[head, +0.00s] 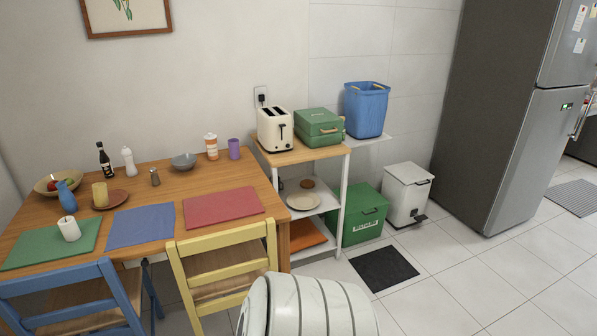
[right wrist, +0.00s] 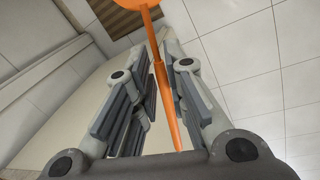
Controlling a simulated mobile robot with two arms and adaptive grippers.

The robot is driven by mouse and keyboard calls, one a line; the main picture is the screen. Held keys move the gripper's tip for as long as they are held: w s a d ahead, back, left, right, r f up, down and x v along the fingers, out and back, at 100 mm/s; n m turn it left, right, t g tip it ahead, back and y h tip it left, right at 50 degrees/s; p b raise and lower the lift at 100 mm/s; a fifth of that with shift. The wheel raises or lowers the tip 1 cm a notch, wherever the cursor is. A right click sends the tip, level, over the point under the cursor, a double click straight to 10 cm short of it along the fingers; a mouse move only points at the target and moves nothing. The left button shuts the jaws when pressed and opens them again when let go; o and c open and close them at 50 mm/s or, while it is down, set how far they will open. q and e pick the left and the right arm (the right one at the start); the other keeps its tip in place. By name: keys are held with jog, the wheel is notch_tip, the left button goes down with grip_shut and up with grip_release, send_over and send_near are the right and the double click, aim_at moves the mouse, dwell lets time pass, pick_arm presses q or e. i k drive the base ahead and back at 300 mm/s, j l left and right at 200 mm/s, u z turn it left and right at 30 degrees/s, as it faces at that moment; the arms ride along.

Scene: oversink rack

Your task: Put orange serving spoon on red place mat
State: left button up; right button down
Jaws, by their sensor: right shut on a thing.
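The orange serving spoon (right wrist: 158,68) shows in the right wrist view, with its bowl end at the top edge and its handle running down between the fingers. My right gripper (right wrist: 164,84) is shut on its handle. The red place mat (head: 222,206) lies flat on the right part of the wooden table in the head view, with nothing on it. Neither gripper shows in the head view; my left gripper is out of sight.
A yellow chair (head: 222,262) stands in front of the red mat, and a blue chair (head: 85,290) stands left of it. A blue mat (head: 141,225) and a green mat (head: 40,247) lie further left. A shelf unit (head: 338,205) with a toaster (head: 275,130) stands right of the table.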

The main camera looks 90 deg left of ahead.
aim_at(229, 203)
jog(key=u, duration=1.8)
jog(key=j+u, duration=0.15)
jog(key=u, duration=0.25)
jog(key=j+u, duration=0.15)
jog(key=u, duration=0.25)
jog(key=j+u, duration=0.15)
jog(key=u, duration=0.25)
jog(key=i+j+u, duration=0.1)
jog(key=u, duration=0.3)
